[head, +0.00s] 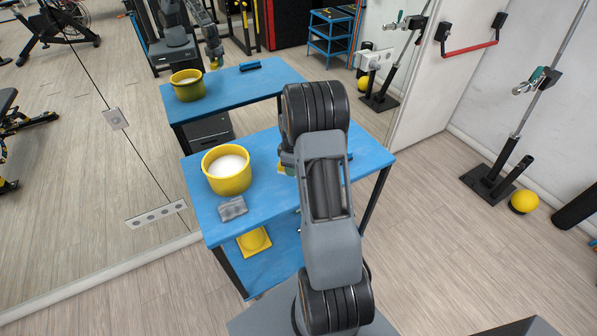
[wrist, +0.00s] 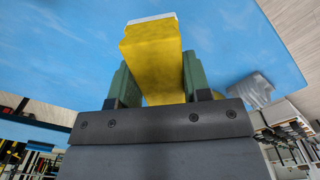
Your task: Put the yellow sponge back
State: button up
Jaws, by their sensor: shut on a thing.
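The yellow sponge (wrist: 152,62), with a white layer at its far end, is clamped between the two green fingers of my gripper (wrist: 157,78) in the wrist view. The blue tabletop (wrist: 60,55) lies behind it; I cannot tell whether the sponge touches it. In the head view my arm covers most of the gripper, and only a small yellow patch of the sponge (head: 282,168) shows at its left edge, over the blue cart (head: 262,195).
A yellow pot (head: 228,183) with white contents stands on the cart's left side. A grey crumpled item (head: 232,208) lies in front of it. A yellow object (head: 254,241) is on the lower shelf. The mirror (head: 60,160) on the left reflects the cart.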

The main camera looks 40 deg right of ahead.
jog(key=shift+s+d+f, duration=0.1)
jog(key=shift+d+f, duration=0.85)
jog(key=shift+f, duration=0.15)
jog(key=shift+d+f+p, duration=0.15)
jog(key=shift+f+p, duration=0.4)
jog(key=shift+f, duration=1.25)
jog(key=o, duration=0.9)
